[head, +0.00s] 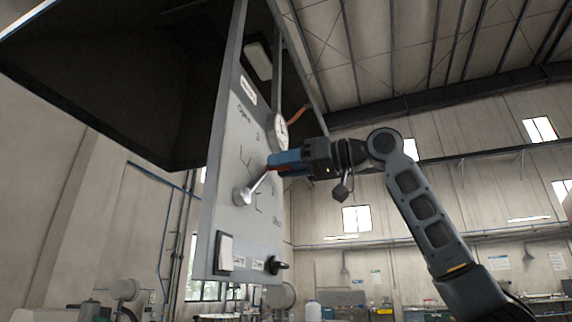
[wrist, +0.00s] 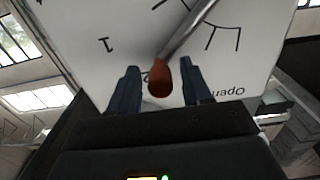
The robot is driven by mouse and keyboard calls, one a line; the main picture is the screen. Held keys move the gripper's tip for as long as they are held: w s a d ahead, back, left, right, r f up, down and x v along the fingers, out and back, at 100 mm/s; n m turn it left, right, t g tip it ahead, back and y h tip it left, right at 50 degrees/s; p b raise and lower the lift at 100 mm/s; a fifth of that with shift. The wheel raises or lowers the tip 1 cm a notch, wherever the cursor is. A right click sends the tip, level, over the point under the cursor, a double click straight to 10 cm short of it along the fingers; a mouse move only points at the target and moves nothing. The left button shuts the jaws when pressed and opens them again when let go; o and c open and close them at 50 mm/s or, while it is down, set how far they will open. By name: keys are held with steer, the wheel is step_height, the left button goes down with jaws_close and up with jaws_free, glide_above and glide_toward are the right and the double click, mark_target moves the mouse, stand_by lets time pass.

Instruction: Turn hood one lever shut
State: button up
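The hood lever is a metal rod (head: 262,182) on a round pivot (head: 242,196) on the grey panel (head: 228,130). It slants up and right from the pivot in the head view. In the wrist view its red-brown knob (wrist: 160,78) sits between my two fingers, with a visible gap on each side. My gripper (head: 274,160) is open around the knob end, in front of the panel. The panel carries scale marks, a "1" in the wrist view and an "Open" label (wrist: 226,92), upside down there. The knob is mostly hidden by my fingers in the head view.
A dark hood (head: 130,80) overhangs left of the panel. A round gauge (head: 281,132), a white rocker switch (head: 225,251) and a black knob (head: 277,266) are on or beside the panel. Open air lies to the right; benches stand far below.

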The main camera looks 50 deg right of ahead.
jaws_close()
stand_by(0.5)
